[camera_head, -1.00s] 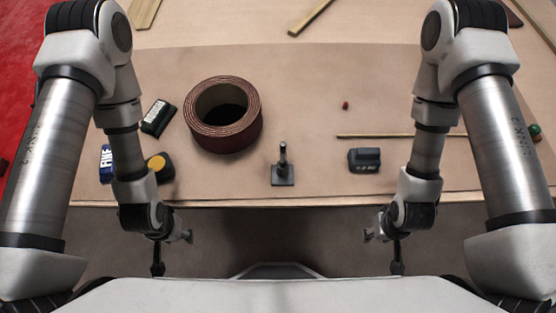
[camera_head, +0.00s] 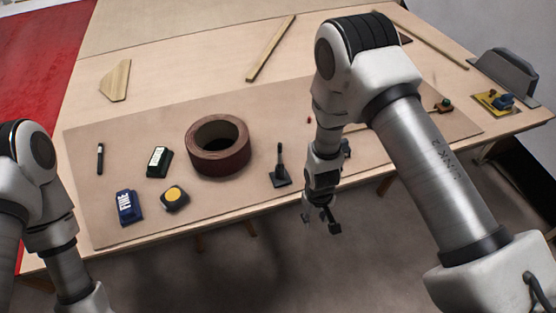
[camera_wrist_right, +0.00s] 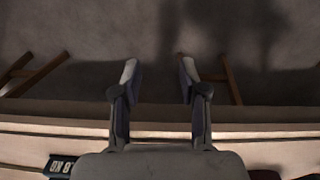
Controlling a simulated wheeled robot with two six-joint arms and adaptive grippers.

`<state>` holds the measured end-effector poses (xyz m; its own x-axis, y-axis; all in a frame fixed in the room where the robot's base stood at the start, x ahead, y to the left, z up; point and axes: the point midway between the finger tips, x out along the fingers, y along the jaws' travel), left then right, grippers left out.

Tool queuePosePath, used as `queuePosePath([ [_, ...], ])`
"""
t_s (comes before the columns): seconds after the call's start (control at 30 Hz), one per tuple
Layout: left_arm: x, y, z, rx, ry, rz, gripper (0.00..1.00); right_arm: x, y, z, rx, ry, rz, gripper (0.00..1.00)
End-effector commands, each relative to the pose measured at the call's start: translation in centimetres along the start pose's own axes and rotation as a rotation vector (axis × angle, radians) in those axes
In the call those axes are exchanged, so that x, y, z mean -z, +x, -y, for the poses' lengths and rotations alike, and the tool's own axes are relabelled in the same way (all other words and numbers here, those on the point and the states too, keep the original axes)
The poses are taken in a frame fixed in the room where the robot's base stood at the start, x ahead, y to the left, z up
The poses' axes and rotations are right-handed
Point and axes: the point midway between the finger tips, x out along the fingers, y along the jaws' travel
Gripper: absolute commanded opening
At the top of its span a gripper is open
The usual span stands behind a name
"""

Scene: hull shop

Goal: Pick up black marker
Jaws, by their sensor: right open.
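The black marker (camera_head: 100,158) lies on the brown mat at the left in the head view, with a small light band on it. My right gripper (camera_head: 322,222) hangs past the table's front edge, right of the middle and far from the marker. In the right wrist view my right gripper (camera_wrist_right: 158,80) has its two fingers apart with nothing between them. My left arm shows at the lower left, but its gripper is out of view.
A brown tape-like ring (camera_head: 219,158) stands mid-mat. Near the marker are a black labelled block (camera_head: 159,162), a blue block (camera_head: 129,207) and a yellow-topped tape measure (camera_head: 175,198). A small black stand (camera_head: 280,172) is near the right gripper. Wood pieces (camera_head: 270,49) lie behind.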

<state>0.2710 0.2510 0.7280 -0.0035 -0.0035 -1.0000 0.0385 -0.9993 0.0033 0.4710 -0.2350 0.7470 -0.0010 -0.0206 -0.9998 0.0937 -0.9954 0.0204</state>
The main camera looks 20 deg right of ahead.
Motion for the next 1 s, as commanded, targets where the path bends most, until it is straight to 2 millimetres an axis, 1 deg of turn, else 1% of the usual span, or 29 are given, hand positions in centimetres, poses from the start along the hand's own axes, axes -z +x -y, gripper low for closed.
queuePosePath([
  [0.03,0.0,-0.7,0.0,0.0,-0.001,0.0,0.52,2.5,-2.0,0.3,-0.001,-0.015,-0.012,0.43],
  [0.07,0.0,-1.0,0.0,0.0,-0.001,0.0,0.52,4.0,-3.1,0.5,-0.001,-0.024,-0.014,0.43],
  [0.1,0.0,-1.3,0.0,0.0,-0.001,0.0,0.52,5.8,-4.8,0.8,0.001,-0.038,-0.014,0.43],
  [0.17,0.0,-1.7,0.0,0.0,-0.001,0.001,0.52,8.6,-7.4,1.4,0.004,-0.059,-0.015,0.43],
  [0.2,0.0,-2.0,0.0,0.0,-0.001,0.001,0.52,10.2,-9.4,1.9,0.007,-0.073,-0.016,0.43],
  [0.27,0.0,-2.4,0.0,0.0,-0.001,0.001,0.52,12.5,-12.4,2.6,0.012,-0.097,-0.016,0.43],
  [0.3,0.0,-2.6,0.0,0.0,-0.001,0.001,0.52,13.7,-14.3,3.1,0.015,-0.11,-0.014,0.43],
  [0.33,0.0,-2.7,0.0,0.0,-0.001,0.001,0.52,14.4,-15.5,3.5,0.018,-0.119,-0.012,0.43],
  [0.4,0.0,-2.8,0.0,0.0,-0.001,0.001,0.52,15.3,-17.0,4.0,0.023,-0.135,-0.006,0.43],
  [0.47,0.0,-2.9,0.0,0.0,-0.001,0.001,0.52,15.5,-17.0,4.2,0.025,-0.139,0.0,0.43],
  [0.67,0.0,-3.8,0.0,0.0,-0.001,0.001,0.52,15.5,-14.3,4.0,0.025,-0.137,0.001,0.43],
  [0.8,0.0,-5.2,0.0,0.0,-0.001,0.001,0.52,15.7,-12.0,3.6,0.026,-0.136,0.003,0.43],
  [0.9,0.0,-5.3,0.0,0.0,-0.001,0.001,0.52,15.8,-10.2,3.7,0.025,-0.138,0.001,0.43],
  [1.0,0.0,-5.3,0.0,0.0,-0.001,0.001,0.52,15.8,-9.6,3.7,0.025,-0.138,-0.001,0.43],
])
